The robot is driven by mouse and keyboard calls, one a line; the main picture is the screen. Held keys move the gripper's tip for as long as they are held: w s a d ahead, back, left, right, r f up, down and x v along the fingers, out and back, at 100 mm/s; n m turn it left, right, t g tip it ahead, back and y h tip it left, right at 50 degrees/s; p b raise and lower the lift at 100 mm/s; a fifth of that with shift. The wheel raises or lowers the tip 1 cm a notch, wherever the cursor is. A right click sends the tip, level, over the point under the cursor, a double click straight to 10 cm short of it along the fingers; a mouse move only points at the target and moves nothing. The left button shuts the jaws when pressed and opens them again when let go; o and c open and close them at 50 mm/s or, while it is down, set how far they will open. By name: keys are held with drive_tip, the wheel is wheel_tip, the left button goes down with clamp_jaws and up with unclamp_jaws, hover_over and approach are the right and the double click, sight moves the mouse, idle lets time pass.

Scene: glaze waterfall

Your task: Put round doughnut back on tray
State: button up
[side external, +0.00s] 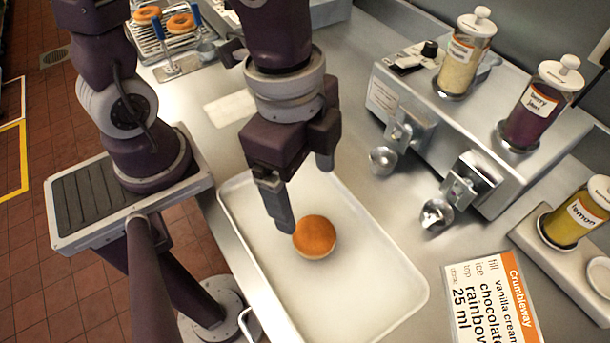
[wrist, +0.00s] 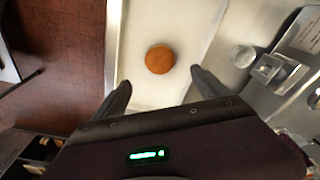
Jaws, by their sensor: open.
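A round brown doughnut (side external: 315,236) without a hole lies on the white tray (side external: 393,297), near the tray's middle. In the wrist view the doughnut (wrist: 160,59) sits ahead of the fingertips, roughly centred between them, on the tray (wrist: 143,25). My gripper (side external: 305,192) is open and empty above the tray; in the side view one finger overlaps the doughnut's left edge. The wrist view shows both fingers of my gripper (wrist: 160,78) spread apart. I cannot tell the exact height between the fingertips and the doughnut.
A wire rack (side external: 160,42) with ring doughnuts (side external: 181,24) stands at the back left. A dispenser machine (side external: 400,105) with jars and spouts is right of the tray. A lemon jar (side external: 578,212) and an order card (side external: 490,300) are at the right. The tray around the doughnut is clear.

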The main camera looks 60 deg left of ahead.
drive_tip(key=a+r+n+t, duration=0.2)
drive_tip(key=a+r+n, duration=0.3)
drive_tip(key=a, duration=0.3)
drive_tip(key=s+a+r+n+t+y, duration=0.1)
drive_tip(key=a+r+n+t, duration=0.2)
drive_tip(key=a+r+n, duration=0.2)
drive_tip(key=a+n, duration=0.2)
drive_tip(key=a, duration=0.2)
